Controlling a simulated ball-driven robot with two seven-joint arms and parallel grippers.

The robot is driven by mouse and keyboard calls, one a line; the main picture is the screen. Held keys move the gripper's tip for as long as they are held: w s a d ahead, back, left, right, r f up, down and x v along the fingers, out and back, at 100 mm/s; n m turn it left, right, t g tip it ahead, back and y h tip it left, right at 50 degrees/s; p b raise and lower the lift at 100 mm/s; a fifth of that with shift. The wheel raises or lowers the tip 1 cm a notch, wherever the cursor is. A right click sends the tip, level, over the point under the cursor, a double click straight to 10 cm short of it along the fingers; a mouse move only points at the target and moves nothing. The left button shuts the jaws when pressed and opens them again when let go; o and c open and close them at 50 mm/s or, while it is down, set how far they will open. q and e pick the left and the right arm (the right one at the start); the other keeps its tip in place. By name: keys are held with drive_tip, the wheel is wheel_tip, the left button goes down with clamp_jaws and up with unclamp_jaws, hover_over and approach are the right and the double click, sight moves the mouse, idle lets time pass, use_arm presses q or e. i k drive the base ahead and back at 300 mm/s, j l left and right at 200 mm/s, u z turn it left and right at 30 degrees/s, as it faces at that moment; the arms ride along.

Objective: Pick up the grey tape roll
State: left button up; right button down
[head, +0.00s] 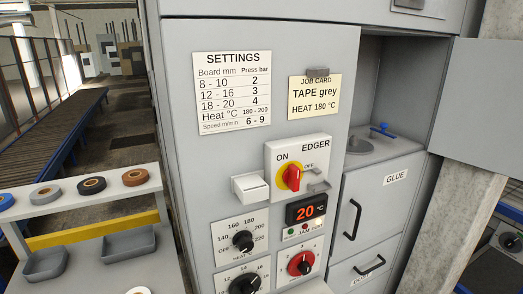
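The grey tape roll (45,195) lies flat on the upper shelf of a light-grey rack at the left of the head view. It sits between a blue roll (6,202) at the picture's left edge and a dark brown roll (91,186) to its right. An orange-brown roll (135,177) lies furthest right on that shelf. Neither of my grippers is in view.
The grey edger machine (178,150) stands right of the rack, with knobs, a red switch (291,177) and a display (306,211) reading 20 °C. Grey bins (45,264) hang below the shelf. An open cabinet door (482,105) juts out at right.

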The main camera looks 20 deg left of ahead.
sight(47, 194)
drive_tip(key=k+j+u, duration=0.2)
drive_tip(key=u, duration=1.8)
